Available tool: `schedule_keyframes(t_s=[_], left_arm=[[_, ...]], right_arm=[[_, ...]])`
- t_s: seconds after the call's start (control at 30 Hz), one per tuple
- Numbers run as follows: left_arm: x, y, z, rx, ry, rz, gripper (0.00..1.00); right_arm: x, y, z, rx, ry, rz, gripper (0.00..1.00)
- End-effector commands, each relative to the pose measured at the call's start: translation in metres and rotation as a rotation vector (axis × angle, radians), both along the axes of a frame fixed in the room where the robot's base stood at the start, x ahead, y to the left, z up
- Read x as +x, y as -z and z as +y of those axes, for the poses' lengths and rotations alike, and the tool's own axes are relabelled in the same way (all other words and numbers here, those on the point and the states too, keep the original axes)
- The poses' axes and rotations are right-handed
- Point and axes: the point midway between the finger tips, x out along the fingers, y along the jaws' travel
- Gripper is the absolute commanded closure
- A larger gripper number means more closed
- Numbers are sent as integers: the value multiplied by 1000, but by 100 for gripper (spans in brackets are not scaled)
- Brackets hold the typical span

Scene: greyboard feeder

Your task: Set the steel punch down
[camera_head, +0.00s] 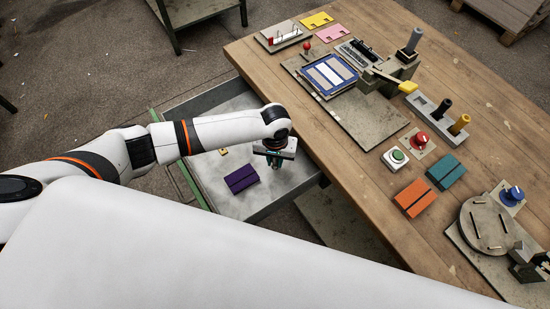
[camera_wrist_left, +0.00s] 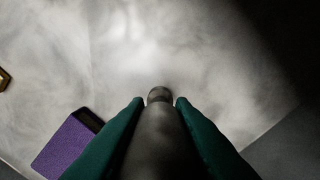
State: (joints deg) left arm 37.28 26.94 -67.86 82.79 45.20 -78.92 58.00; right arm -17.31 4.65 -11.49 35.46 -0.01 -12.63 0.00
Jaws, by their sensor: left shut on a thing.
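My left gripper (camera_head: 275,174) is over the open grey drawer (camera_head: 215,103) beside the wooden table, its fingers pointing down. In the left wrist view its two green fingers (camera_wrist_left: 159,104) are closed on the steel punch (camera_wrist_left: 161,132), a dark grey rod with a rounded end. The punch lies between the fingers, its end showing just past the fingertips, with the pale drawer floor (camera_wrist_left: 180,50) beyond. I cannot tell whether the punch touches that floor. In the head view the punch is hard to make out behind the fingers. My right gripper is not in view.
A purple block (camera_head: 241,179) lies in the drawer close to the gripper; it also shows in the left wrist view (camera_wrist_left: 66,146). A small brass piece (camera_head: 223,152) lies farther back. The table (camera_head: 345,190) edge stands close on the right. The drawer's front left floor is clear.

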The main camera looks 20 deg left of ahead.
Motion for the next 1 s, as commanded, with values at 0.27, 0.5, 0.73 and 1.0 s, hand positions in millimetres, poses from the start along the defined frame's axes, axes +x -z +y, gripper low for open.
schedule_keyframes(t_s=[0.27, 0.5, 0.73, 1.0], left_arm=[[0, 1, -1, -2, 0, -1, 100], [0, 2, 0, -2, 1, -1, 56], [0, 1, 0, -1, 0, -1, 56], [1, -32, -1, -4, 1, -3, 56]], right_arm=[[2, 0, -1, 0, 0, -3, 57], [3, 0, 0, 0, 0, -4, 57], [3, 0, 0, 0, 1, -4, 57], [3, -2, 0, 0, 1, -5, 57]])
